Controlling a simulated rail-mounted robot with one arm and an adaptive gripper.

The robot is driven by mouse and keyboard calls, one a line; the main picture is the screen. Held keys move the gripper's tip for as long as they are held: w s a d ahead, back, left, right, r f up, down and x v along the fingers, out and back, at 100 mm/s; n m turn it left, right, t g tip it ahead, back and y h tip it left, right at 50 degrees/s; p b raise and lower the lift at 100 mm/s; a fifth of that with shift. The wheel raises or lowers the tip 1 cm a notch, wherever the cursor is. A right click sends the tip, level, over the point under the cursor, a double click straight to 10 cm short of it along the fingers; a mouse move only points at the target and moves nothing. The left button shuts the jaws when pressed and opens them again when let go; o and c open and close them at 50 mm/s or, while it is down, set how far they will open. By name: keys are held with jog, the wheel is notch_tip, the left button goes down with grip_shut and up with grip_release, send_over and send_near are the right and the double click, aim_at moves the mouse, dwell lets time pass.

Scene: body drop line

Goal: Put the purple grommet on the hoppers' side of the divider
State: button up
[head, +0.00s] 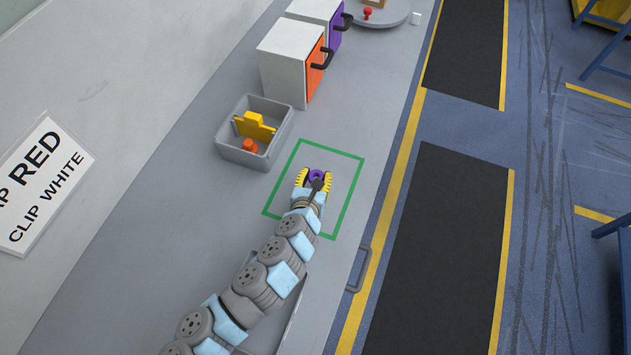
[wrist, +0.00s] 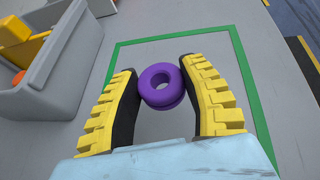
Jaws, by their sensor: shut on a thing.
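The purple grommet (head: 316,175) is a ring with a hole, held between the yellow ridged fingers of my gripper (head: 315,181). In the wrist view the grommet (wrist: 161,86) sits between the fingertips, over the green-outlined square (head: 351,194). I cannot tell whether it touches the bench. A grey bin (head: 240,155) stands to the upper left of my gripper. A yellow divider (head: 254,126) crosses it, and an orange piece (head: 249,146) lies on the near side. In the wrist view the bin (wrist: 52,88) is at the left, partly out of frame.
A cabinet with an orange front (head: 291,62) and one with a purple front (head: 322,18) stand behind the bin, with dark handles. A round grey turntable (head: 392,15) is at the far end. The bench between square and bin is clear.

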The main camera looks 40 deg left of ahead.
jog(key=shift+w+a+f, duration=0.2)
jog(key=shift+a+f, duration=0.05)
jog(key=shift+f, duration=0.25)
jog(key=shift+f+b, duration=0.35)
jog(key=shift+f, duration=1.15)
jog(key=shift+f, duration=0.15)
jog(key=o, duration=0.8)
